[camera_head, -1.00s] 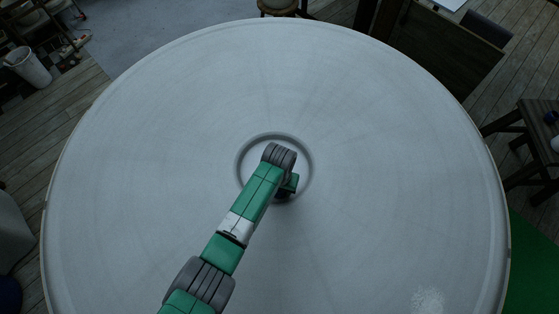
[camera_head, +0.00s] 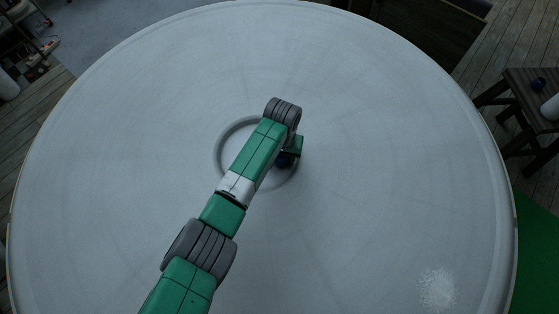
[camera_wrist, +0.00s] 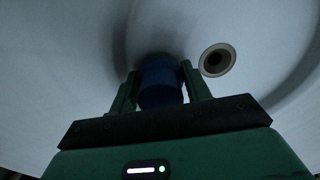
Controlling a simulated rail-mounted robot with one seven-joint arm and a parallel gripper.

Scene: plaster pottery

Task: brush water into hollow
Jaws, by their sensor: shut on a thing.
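A very large round pale plaster mould (camera_head: 380,150) fills most of the head view. Its round hollow (camera_head: 222,150) lies near the middle, ringed by a raised edge and partly covered by my arm. In the wrist view the hollow's curved wall (camera_wrist: 80,55) surrounds a small ringed dark hole (camera_wrist: 216,60), to the right of my gripper. My gripper (camera_wrist: 160,74) is shut on a dark blue cylindrical thing (camera_wrist: 160,88), probably the brush's handle. Its far end and any bristles are hidden or lost in shadow. Contact with the plaster cannot be told. No water is distinguishable.
A rough whitish patch (camera_head: 437,288) marks the mould's lower right. A dark wooden stool (camera_head: 530,100) with small items stands beyond the right rim. The mould's broad top is otherwise clear.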

